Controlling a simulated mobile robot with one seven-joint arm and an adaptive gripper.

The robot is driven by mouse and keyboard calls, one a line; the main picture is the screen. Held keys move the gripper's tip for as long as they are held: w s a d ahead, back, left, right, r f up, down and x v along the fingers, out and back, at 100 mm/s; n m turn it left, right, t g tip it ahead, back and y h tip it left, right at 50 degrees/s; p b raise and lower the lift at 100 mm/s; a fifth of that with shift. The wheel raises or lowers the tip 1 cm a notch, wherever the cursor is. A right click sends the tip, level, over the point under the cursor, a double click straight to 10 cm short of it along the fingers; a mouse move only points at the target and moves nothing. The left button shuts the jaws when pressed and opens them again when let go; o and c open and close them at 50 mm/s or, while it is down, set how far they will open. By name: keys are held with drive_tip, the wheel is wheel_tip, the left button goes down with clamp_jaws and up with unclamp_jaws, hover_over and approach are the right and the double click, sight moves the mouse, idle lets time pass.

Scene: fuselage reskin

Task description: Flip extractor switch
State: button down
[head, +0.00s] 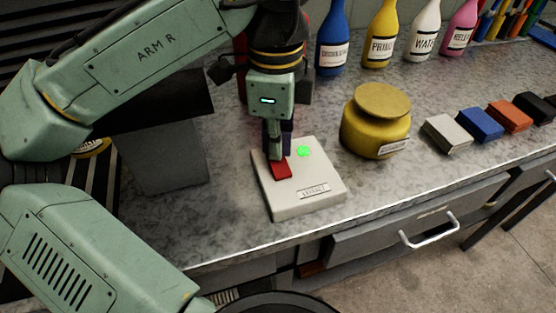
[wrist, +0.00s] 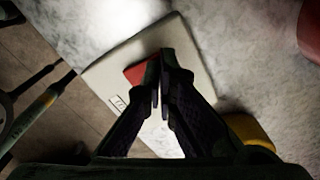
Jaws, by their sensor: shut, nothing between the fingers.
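The extractor switch is a pale box (head: 318,196) with a plate reading "EXTRACT", lying on the grey worktop. Its red rocker (head: 282,171) sits on the left part of the top face, and a round green light (head: 303,151) glows beside it. My gripper (head: 276,157) is shut and empty, pointing down with its fingertips at the far end of the rocker. In the wrist view the closed fingertips (wrist: 161,88) cover part of the red rocker (wrist: 135,73) on the pale box (wrist: 108,70). I cannot tell whether they touch it.
A yellow lidded jar (head: 376,125) stands right of the box. Several labelled bottles (head: 383,35) stand at the back, and small coloured blocks (head: 480,125) lie at the right. A grey block-like bin (head: 165,160) is at the left. The worktop in front of the jar is clear.

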drive_tip(key=shift+f, duration=0.25)
wheel_tip(320, 180, up, 7)
drive_tip(key=p, duration=0.7)
drive_tip(key=shift+r, duration=0.1)
idle(0.6)
